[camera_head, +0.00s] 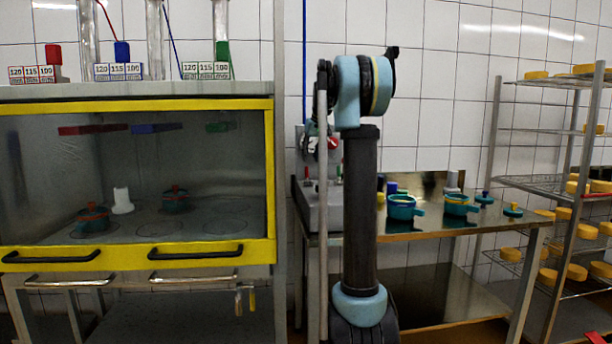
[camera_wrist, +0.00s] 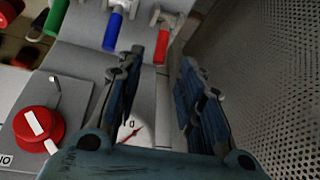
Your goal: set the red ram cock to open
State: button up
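The red ram cock appears in the wrist view as a red lever handle (camera_wrist: 162,47) below a pale metal valve body (camera_wrist: 166,17). My gripper (camera_wrist: 160,58) is open, with one dark blue finger on each side of the red handle's lower end. A gap shows on both sides of the handle, and I see no contact. A blue handle (camera_wrist: 112,31) and a green handle (camera_wrist: 56,17) stand to its left on similar fittings. In the head view my arm covers this area, and my gripper cannot be made out clearly.
A red knob (camera_wrist: 40,124) and a dial (camera_wrist: 135,130) sit on the grey panel below the handles. A dark mesh surface (camera_wrist: 275,80) lies close to the right finger. The head view shows a yellow-framed cabinet (camera_head: 140,105), a table with pots (camera_head: 402,207) and cheese racks (camera_head: 530,185).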

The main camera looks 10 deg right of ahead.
aim_at(307, 169)
jog(key=x, duration=0.9)
grip_shut()
